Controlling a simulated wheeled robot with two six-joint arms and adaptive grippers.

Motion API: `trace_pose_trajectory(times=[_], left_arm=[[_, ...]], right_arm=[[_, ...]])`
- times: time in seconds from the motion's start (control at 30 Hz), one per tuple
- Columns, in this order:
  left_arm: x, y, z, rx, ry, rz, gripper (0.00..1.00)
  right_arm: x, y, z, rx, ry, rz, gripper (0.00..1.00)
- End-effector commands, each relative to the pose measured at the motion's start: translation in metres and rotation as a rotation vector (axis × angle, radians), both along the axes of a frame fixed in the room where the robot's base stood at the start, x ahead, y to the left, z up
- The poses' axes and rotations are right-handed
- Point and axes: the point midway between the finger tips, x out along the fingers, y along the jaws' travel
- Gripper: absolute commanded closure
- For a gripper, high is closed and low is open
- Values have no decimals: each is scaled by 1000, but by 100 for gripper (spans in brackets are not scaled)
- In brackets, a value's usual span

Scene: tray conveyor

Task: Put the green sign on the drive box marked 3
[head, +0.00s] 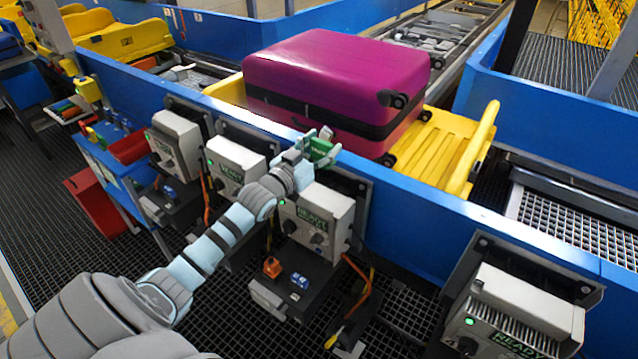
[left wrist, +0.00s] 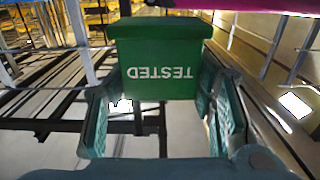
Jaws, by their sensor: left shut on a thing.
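The green sign (head: 321,151) is held in my left gripper (head: 313,149), at the blue conveyor wall just above a grey drive box (head: 322,211) with a READY label. In the left wrist view the sign (left wrist: 158,62) reads TESTED, upside down, between the two finger pads. The sign is apart from the box top as far as I can tell. Other drive boxes stand to the left (head: 234,161), further left (head: 174,142) and at the lower right (head: 515,312). I cannot read a 3 on any box. My right gripper is not in view.
A magenta suitcase (head: 335,70) lies on a yellow tray (head: 440,150) behind the blue wall (head: 420,225). Below the box are a dark unit with orange and blue connectors (head: 297,281) and orange cables. A blue cart (head: 105,165) and red bin (head: 97,203) stand at left.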

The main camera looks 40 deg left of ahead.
Motion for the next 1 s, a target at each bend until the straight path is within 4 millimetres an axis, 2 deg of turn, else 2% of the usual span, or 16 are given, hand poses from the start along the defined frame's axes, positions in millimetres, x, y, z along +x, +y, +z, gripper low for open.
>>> trace_pose_trajectory(times=[0.03,0.07,0.2,0.37,0.53,0.6,0.8,0.93,0.97,1.0], left_arm=[[0,-1,-17,-10,10,-3,81],[0,0,-24,-12,8,2,81],[0,0,-58,-6,1,2,81],[0,0,-79,-2,0,2,81],[0,0,-114,-1,0,2,81],[0,0,-119,-1,0,1,81],[0,0,-113,0,1,1,81],[0,0,-117,-1,0,1,81],[0,0,-116,-1,1,0,46],[0,0,-116,-1,1,0,40]], right_arm=[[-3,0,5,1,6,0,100],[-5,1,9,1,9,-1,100],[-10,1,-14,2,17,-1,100],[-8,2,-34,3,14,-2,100],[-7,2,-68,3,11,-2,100],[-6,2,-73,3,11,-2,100],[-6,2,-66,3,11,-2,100],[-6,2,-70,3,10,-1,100],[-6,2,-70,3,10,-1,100],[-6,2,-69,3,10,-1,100]])
